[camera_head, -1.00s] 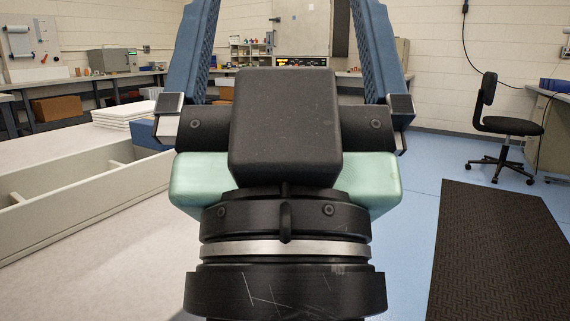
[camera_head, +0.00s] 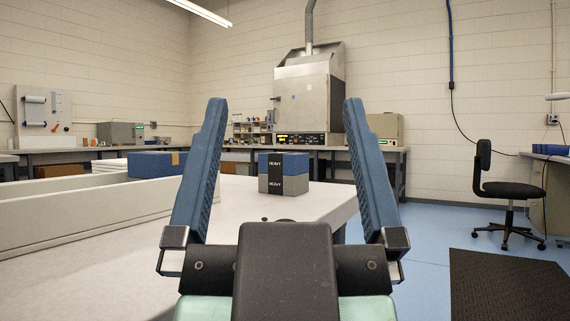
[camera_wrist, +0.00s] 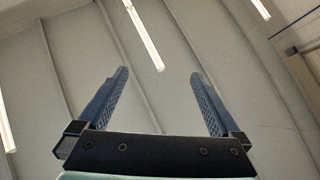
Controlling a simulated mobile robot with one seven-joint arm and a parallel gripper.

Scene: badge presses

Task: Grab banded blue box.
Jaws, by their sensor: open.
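A blue box (camera_head: 294,163) with a black band marked "HEAVY" sits on the white table, directly above a grey box or lower part (camera_head: 296,185) with a similar black band. I cannot tell if they are separate. Another blue box (camera_head: 150,166) with a tan strip stands at the left, beyond the long bin wall. My gripper (camera_head: 285,108) is open and empty, its fingers pointing up. In the head view the black-banded box appears between the fingers but farther away, with no contact. The wrist view shows my gripper (camera_wrist: 160,76) against the ceiling, with no box.
A long pale bin (camera_head: 70,222) lies along the table's left side. The white table (camera_head: 255,208) has bare surface around the black-banded box. A bench (camera_head: 392,154) with equipment lines the back. A black chair (camera_head: 508,188) and dark mat (camera_head: 510,285) are on the floor at right.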

